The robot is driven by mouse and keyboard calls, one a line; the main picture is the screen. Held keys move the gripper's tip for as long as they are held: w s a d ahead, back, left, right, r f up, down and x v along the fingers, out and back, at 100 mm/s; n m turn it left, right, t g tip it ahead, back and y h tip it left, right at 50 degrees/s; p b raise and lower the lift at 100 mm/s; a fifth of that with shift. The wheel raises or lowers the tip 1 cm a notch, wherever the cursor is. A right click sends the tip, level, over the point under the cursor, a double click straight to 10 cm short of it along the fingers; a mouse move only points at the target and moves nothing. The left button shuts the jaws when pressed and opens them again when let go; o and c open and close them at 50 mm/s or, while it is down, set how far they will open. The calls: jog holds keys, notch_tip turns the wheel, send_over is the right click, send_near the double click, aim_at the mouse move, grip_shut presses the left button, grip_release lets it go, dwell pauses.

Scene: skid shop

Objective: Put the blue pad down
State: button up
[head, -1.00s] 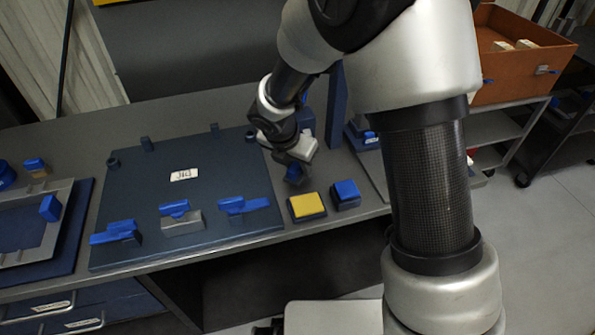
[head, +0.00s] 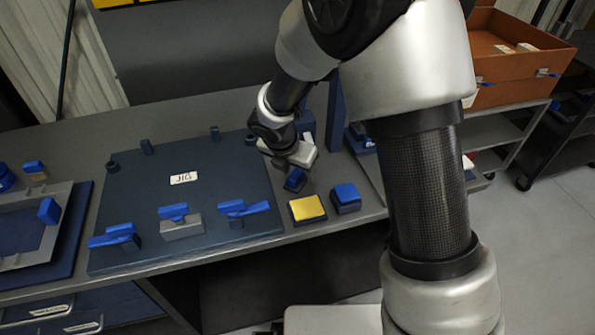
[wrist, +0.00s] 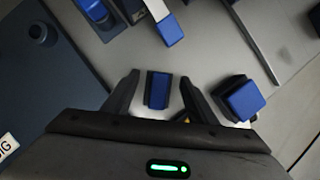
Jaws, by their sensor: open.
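A small blue pad (head: 295,181) with dark sides is on the grey bench beside the right edge of the jig board. In the wrist view the blue pad (wrist: 158,90) lies between my two fingers, with a visible gap on each side. My gripper (head: 285,168) is open and points down at it; its fingertips (wrist: 158,80) show in the wrist view. The pad appears to rest on the bench, though its underside is hidden.
A yellow-topped block (head: 307,208) sits just in front of the pad, and a blue-topped block (head: 345,197) to its right. The jig board (head: 190,195) carries several blue-handled clamps. A dark blue post (head: 335,118) stands behind. An orange bin (head: 510,60) is at far right.

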jog(key=p+v, duration=0.3)
jog(key=v, duration=0.9)
jog(key=s+d+r+m, duration=0.8)
jog(key=d+r+m, duration=0.4)
jog(key=m, duration=0.4)
jog(key=s+d+r+m+y, duration=0.1)
jog(key=s+d+r+m, duration=0.1)
jog(key=s+m, duration=0.3)
jog(key=s+d+r+m+t+y, duration=0.1)
jog(key=s+d+r+m, duration=0.1)
jog(key=s+m, duration=0.4)
jog(key=shift+s+r+m+t, duration=0.15)
jog(key=shift+s+m+t, duration=0.15)
jog(key=shift+m, duration=1.3)
jog(key=shift+d, duration=0.1)
